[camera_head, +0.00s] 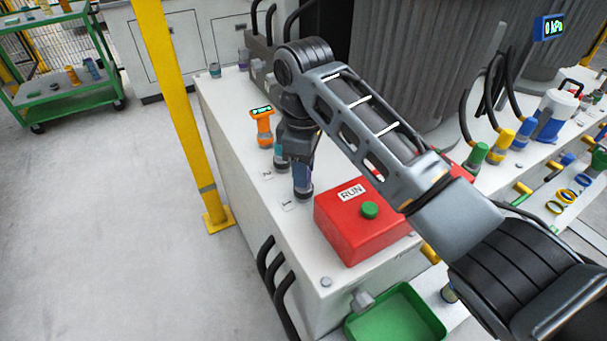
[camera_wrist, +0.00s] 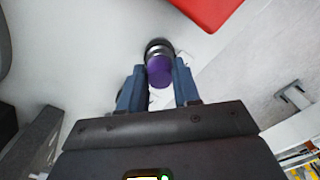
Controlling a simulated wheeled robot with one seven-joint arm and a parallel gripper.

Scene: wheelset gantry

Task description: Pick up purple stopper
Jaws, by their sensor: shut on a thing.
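The purple stopper (camera_wrist: 159,70) shows in the wrist view between the two blue fingers of my gripper (camera_wrist: 158,90), with a dark grey ring at its far end. My gripper is shut on it. In the head view my gripper (camera_head: 302,178) points down at the white bench top near the label "1". The stopper (camera_head: 302,174) is mostly hidden there by the fingers, with a dark grey round base below it at the bench surface. I cannot tell whether the stopper is lifted.
A red box (camera_head: 352,227) marked RUN with a green button stands right of my gripper. An orange gauge (camera_head: 264,128) stands just behind and left. A yellow post (camera_head: 185,120) rises beside the bench. A green tray (camera_head: 395,318) lies lower at the front.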

